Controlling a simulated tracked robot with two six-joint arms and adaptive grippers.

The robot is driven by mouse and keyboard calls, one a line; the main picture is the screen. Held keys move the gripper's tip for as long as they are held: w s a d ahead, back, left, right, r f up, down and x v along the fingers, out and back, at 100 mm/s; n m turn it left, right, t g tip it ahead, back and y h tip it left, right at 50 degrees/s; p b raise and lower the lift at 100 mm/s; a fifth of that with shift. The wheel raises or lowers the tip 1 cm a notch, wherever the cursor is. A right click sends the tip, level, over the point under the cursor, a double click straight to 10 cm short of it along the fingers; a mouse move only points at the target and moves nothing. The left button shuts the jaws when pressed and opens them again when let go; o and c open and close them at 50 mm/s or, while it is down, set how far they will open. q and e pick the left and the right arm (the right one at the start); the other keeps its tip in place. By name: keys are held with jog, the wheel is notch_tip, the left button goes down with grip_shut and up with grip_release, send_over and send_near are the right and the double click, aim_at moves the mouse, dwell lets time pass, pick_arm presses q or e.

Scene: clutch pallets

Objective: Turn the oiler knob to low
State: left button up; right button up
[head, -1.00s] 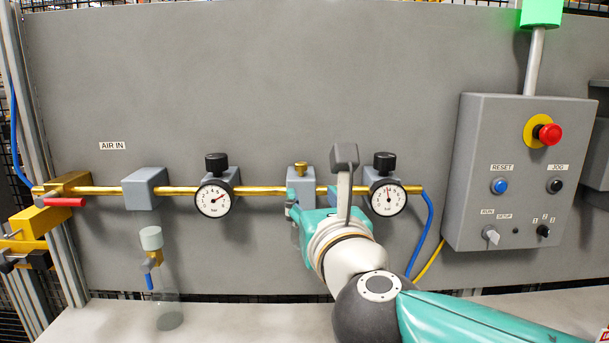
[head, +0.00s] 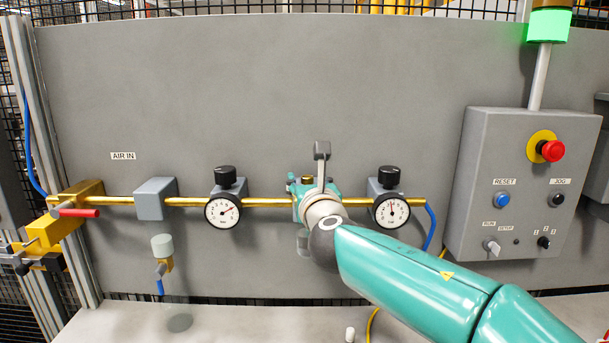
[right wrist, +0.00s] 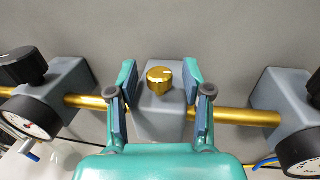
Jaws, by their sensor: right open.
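The oiler knob is a small brass knob (right wrist: 160,76) with a pale mark on its rim. It sits on top of a grey block (right wrist: 160,118) on the brass pipe. My right gripper (right wrist: 161,92) is open, with one finger on each side of the block and knob, not visibly closed on either. In the head view my right gripper (head: 306,190) covers most of the block, and only a little of the knob shows. My left gripper is not in view.
Gauges with black knobs stand on both sides: the left regulator (head: 223,204) and the right regulator (head: 390,204). A control box (head: 520,190) with a red button is at the right. A red-handled valve (head: 78,212) is at the far left.

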jog(key=shift+w, duration=0.15)
grip_shut()
jog(key=shift+a, duration=0.15)
